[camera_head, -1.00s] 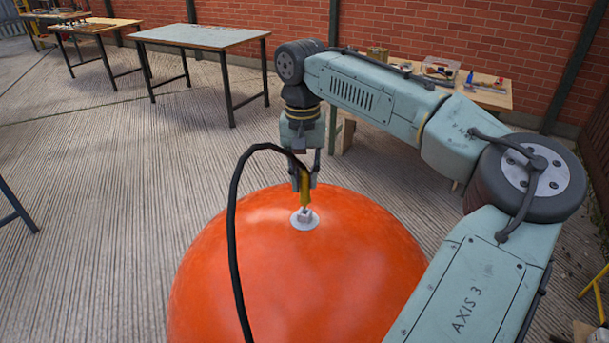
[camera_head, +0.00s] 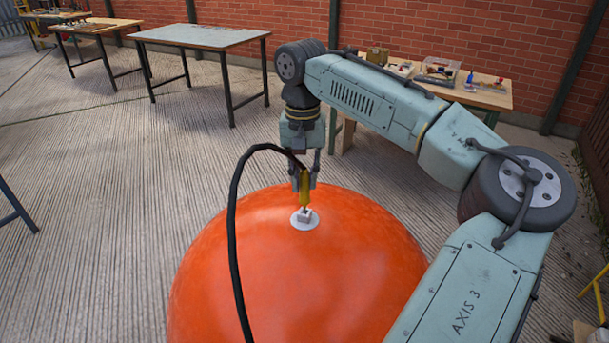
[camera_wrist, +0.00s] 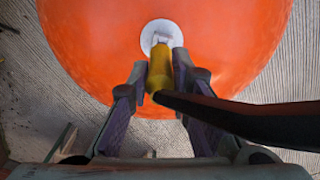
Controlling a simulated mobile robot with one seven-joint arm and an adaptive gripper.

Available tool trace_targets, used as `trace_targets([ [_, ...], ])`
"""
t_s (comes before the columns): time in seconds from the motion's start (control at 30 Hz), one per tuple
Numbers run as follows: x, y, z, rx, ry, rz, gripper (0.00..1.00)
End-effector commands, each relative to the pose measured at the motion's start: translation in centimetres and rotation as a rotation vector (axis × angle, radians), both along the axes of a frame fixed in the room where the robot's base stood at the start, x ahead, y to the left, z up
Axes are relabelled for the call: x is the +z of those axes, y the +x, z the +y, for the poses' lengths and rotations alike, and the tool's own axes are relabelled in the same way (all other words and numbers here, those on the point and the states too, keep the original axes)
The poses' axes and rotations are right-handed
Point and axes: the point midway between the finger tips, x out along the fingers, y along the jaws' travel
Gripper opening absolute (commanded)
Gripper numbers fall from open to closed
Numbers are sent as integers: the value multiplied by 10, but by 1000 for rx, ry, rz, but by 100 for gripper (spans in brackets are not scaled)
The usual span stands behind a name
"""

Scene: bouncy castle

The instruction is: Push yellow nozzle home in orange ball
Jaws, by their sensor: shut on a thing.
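The large orange ball (camera_head: 300,280) fills the lower middle of the head view and the top of the wrist view (camera_wrist: 90,50). A pale round valve (camera_head: 304,224) sits on its upper side and also shows in the wrist view (camera_wrist: 149,40). My gripper (camera_head: 304,182) is shut on the yellow nozzle (camera_head: 305,196), just above the valve. In the wrist view the nozzle (camera_wrist: 160,70) points at the valve and overlaps its lower part. Whether its tip is inside the valve opening, and how deep, I cannot tell. A black hose (camera_head: 232,230) runs from the nozzle.
The hose arches left and down in front of the ball. A bare-topped table (camera_head: 200,38) stands behind to the left, and a workbench with tools (camera_head: 490,97) stands behind my arm by the brick wall. The ribbed floor (camera_head: 120,200) left of the ball is clear.

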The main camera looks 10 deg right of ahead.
Motion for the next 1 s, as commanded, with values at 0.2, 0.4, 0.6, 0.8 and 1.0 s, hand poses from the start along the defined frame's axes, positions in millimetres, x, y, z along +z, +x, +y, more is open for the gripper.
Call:
trace_targets([
  [0.2,-7,0,0,1,0,0,0],
  [0.4,-13,0,0,1,2,0,0],
  [0.6,-19,0,0,0,1,-1,0],
  [0.8,-25,0,1,1,2,0,0],
  [1.0,-31,0,0,0,0,0,0],
])
